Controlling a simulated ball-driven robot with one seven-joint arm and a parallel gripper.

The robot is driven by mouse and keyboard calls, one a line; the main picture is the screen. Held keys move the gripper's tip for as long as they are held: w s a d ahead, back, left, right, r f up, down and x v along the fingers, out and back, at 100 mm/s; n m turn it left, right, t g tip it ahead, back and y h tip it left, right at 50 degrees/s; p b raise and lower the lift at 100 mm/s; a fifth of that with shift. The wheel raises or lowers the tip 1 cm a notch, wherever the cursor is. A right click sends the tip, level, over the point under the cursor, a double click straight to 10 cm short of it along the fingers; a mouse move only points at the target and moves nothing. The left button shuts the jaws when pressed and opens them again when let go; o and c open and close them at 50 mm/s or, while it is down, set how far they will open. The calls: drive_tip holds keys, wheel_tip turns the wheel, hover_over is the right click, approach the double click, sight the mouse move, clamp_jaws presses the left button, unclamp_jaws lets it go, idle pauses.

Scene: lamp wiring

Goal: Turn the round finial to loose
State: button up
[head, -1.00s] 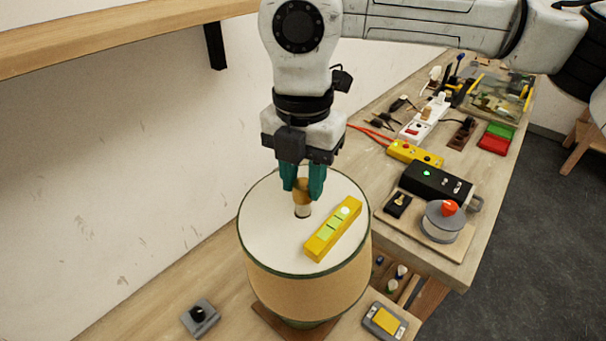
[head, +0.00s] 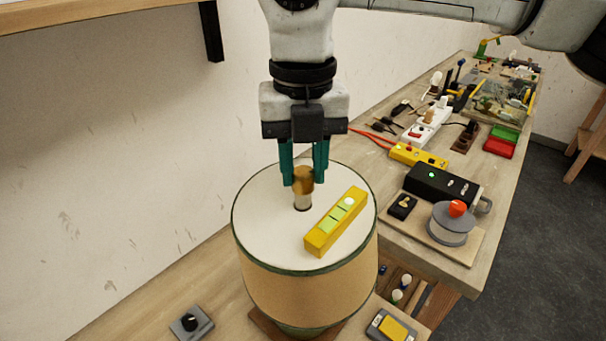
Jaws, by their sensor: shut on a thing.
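The round finial (head: 303,181) is a brass-coloured knob above a short pale stem, at the middle of the lamp shade's top. My gripper (head: 305,181) reaches straight down from above with its two teal fingers on either side of the finial, shut on it. The fingers partly cover the knob, so its sides are hidden. The lamp shade (head: 310,292) is tan with a white top and dark green rims, and it stands upright on the bench.
A yellow spirit level (head: 337,220) lies on the shade's top, just right of the finial. A grey box with a black knob (head: 192,322) is at lower left. A black power box (head: 438,188) and a grey round device with an orange-red knob (head: 450,222) stand at right.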

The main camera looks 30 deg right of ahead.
sight(302, 171)
drive_tip(key=n+b, duration=0.2)
drive_tip(key=n, duration=0.9)
idle(0.5)
drive_tip(key=o, duration=1.1)
drive_tip(key=shift+b, duration=0.3)
drive_tip(key=shift+c, duration=0.2)
wheel_tip(302, 171, up, 11)
drive_tip(key=shift+f, duration=0.1)
